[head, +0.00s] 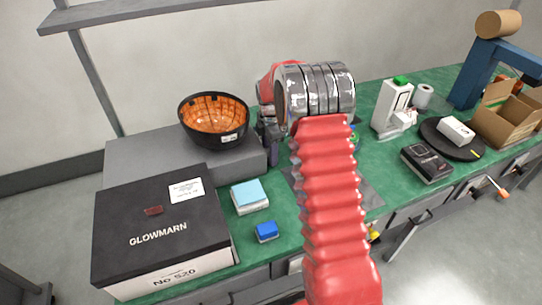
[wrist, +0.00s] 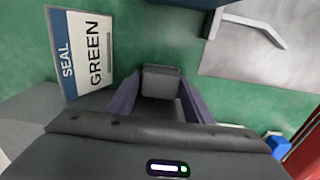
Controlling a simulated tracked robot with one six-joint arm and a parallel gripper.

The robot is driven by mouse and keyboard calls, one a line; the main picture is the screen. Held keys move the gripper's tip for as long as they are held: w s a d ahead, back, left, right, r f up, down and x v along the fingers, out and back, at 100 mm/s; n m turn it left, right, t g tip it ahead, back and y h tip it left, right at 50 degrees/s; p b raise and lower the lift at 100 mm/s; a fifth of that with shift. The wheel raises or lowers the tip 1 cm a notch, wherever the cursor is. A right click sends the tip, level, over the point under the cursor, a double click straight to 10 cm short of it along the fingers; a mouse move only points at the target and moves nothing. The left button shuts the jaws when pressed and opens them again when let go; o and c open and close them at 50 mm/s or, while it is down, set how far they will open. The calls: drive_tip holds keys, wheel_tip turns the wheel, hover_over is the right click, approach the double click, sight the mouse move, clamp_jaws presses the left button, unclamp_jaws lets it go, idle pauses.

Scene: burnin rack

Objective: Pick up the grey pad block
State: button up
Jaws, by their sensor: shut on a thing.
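The grey pad block (wrist: 161,82) shows in the wrist view as a small dark grey block between my two purplish fingers. My gripper (wrist: 158,92) is shut on it, with a finger against each side. The block appears over the green table top; I cannot tell whether it still touches the surface. In the head view my gripper (head: 272,150) is at the right end of the grey platform, partly hidden by my red arm. The block cannot be made out there.
A black bowl with orange inside (head: 213,120) stands on the grey platform (head: 140,150), close left of my gripper. A black GLOWMARN box (head: 160,215), a light blue pad stack (head: 249,195) and a blue block (head: 267,231) are nearer. A SEAL GREEN card (wrist: 82,55) lies beside my gripper.

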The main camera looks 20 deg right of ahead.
drive_tip(key=shift+c, duration=0.7)
drive_tip(key=shift+r, duration=0.15)
wheel_tip(320, 180, up, 18)
idle(0.4)
